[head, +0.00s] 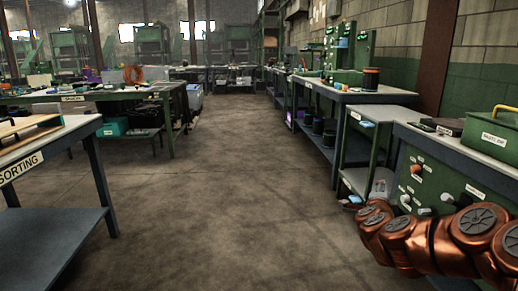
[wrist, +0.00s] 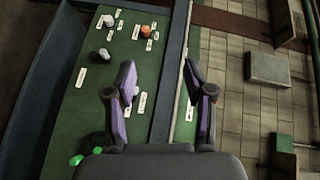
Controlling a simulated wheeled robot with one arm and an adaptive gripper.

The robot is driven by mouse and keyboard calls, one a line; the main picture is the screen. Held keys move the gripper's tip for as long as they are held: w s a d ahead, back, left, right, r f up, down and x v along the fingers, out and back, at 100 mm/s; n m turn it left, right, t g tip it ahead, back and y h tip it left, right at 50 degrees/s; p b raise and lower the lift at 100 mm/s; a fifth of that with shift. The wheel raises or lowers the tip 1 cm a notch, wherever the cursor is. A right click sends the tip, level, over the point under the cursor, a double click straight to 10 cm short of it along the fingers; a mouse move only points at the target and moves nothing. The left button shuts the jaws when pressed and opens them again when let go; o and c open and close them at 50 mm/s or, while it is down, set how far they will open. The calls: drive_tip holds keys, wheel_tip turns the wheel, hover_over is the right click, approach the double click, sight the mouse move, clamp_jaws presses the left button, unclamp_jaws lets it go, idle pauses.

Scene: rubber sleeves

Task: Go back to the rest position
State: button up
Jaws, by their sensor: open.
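My gripper (wrist: 159,82) is open in the wrist view, its two dark fingers with purple inner pads apart and nothing between them. Behind the fingers is a green control panel (wrist: 65,115) with white labels, an orange knob (wrist: 146,31), pale knobs and lit green buttons (wrist: 76,160). The gap between the fingers and the panel is hard to judge. In the head view my copper-coloured arm crosses the lower right, in front of the same kind of green panel (head: 440,182). My gripper does not show there.
A green box with a yellow handle (head: 490,130) stands on the panel bench. A sorting table (head: 75,225) is at left, a green workbench (head: 150,95) behind it. Benches with black spools (head: 330,138) line the right wall. The concrete aisle (head: 235,190) is clear.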

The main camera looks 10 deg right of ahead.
drive_tip(key=s+a+r+n+y+p, duration=0.2)
drive_tip(key=a+r+n+y+p, duration=0.35)
drive_tip(key=a, duration=0.65)
drive_tip(key=s+a+r+n+y+p, duration=0.1)
drive_tip(key=a+r+n+y+p, duration=0.5)
drive_tip(key=a, duration=0.7)
drive_tip(key=s+a+r+n+g+y+p, duration=0.25)
drive_tip(key=s+a+n+g+p, duration=0.35)
drive_tip(key=s, duration=0.5)
drive_tip(key=s+d+r+n+g+h+p, duration=0.1)
drive_tip(key=s+r+g+p, duration=0.1)
drive_tip(key=s, duration=0.8)
drive_tip(key=s+d+r+n+g+h+p, duration=0.1)
drive_tip(key=s+r+n+g+p, duration=0.1)
drive_tip(key=s+p, duration=0.5)
drive_tip(key=s+d+r+n+g+h+p, duration=0.2)
drive_tip(key=s+r+g+p, duration=0.2)
drive_tip(key=s, duration=0.9)
drive_tip(key=shift+s+g+p, duration=0.35)
drive_tip(key=shift+g+p, duration=0.05)
drive_tip(key=shift+g, duration=0.3)
drive_tip(key=shift+c, duration=1.2)
drive_tip(key=shift+d, duration=0.1)
